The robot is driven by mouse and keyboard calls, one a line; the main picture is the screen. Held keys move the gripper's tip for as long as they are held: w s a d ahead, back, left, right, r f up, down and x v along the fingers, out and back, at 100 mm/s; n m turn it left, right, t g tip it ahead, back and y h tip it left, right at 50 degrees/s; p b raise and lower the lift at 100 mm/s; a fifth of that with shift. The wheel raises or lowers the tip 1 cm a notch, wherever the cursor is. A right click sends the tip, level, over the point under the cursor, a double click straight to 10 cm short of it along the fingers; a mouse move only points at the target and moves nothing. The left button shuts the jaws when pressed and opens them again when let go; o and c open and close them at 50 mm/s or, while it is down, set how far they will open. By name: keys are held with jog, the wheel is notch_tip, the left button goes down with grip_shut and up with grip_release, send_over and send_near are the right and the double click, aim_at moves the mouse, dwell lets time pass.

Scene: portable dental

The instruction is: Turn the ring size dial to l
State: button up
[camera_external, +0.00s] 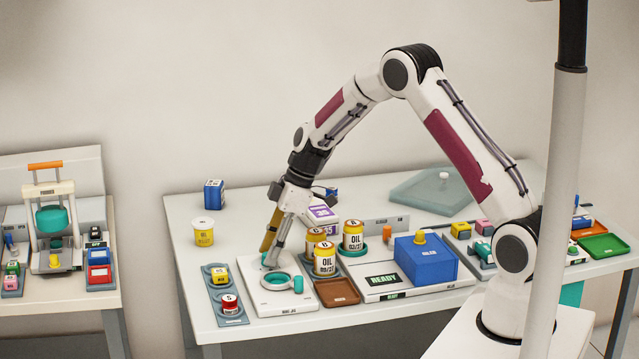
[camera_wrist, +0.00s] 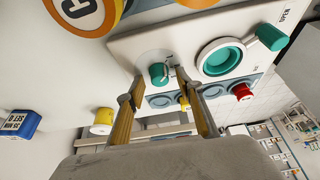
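The ring size dial (camera_wrist: 158,73) is a small teal knob on a pale round plate on the white panel (camera_wrist: 130,45). In the wrist view my gripper (camera_wrist: 159,78) has its two yellow fingers apart, one on each side of the knob, with a visible gap at each side. In the external view my gripper (camera_external: 269,257) points down at the panel's back left, and its fingers mostly hide the dial. The marks around the dial are too small to read. A larger teal ring (camera_wrist: 220,57) with a teal handle (camera_wrist: 271,37) lies beside the dial; "OPEN" is printed near the handle.
Several orange-and-white OIL jars (camera_external: 325,259) stand close to the right of my gripper. A grey holder (camera_external: 222,312) with yellow and red jars lies left of the panel. A brown tray (camera_external: 337,292) and a blue box (camera_external: 425,262) are to the right.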

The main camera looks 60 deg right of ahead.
jog(key=v, duration=1.1)
jog(key=shift+r, duration=0.4)
jog(key=shift+d, duration=0.1)
jog(key=s+a+r+m+h, duration=0.1)
jog(key=s+a+r+m, duration=0.2)
jog(key=s, duration=0.9)
jog(key=s+a+r+m+t+h, duration=0.1)
jog(key=s+a+r, duration=0.4)
jog(key=s, duration=0.7)
jog(key=s+a+r+m+t+h, duration=0.1)
jog(key=s+a+r+m, duration=0.3)
jog(key=s, duration=0.8)
jog(key=shift+r+m, duration=0.3)
jog(key=shift+r, duration=0.85)
dwell(1.3)
